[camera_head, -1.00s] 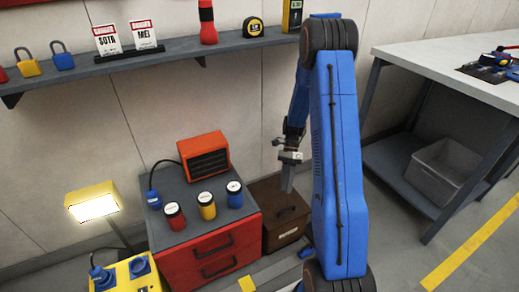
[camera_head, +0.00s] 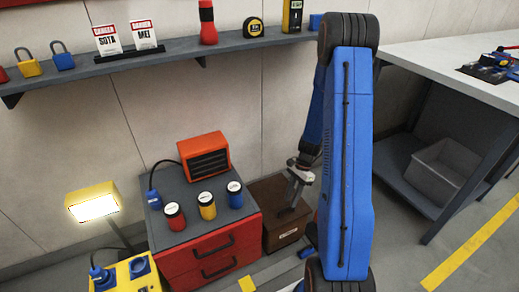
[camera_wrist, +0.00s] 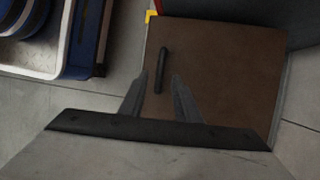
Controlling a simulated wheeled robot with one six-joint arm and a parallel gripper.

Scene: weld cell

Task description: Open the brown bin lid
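The brown bin (camera_head: 285,232) stands on the floor to the right of the red drawer cabinet. Its flat brown lid (camera_wrist: 215,75) is closed in the wrist view, with a dark bar handle (camera_wrist: 161,70) near its left side. My gripper (camera_wrist: 158,80) is open over the lid, its two fingers on either side of the handle's near end in that view. I cannot tell whether the fingers touch the lid. In the head view my gripper (camera_head: 296,192) is just above the lid and hides most of the handle.
The red cabinet (camera_head: 215,255) stands against the bin's left side, with a heater (camera_head: 204,157) and several colored canisters on top. A workbench (camera_head: 440,70) with a grey tub (camera_head: 443,172) on its lower shelf is at right. A wall shelf (camera_head: 160,58) is above.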

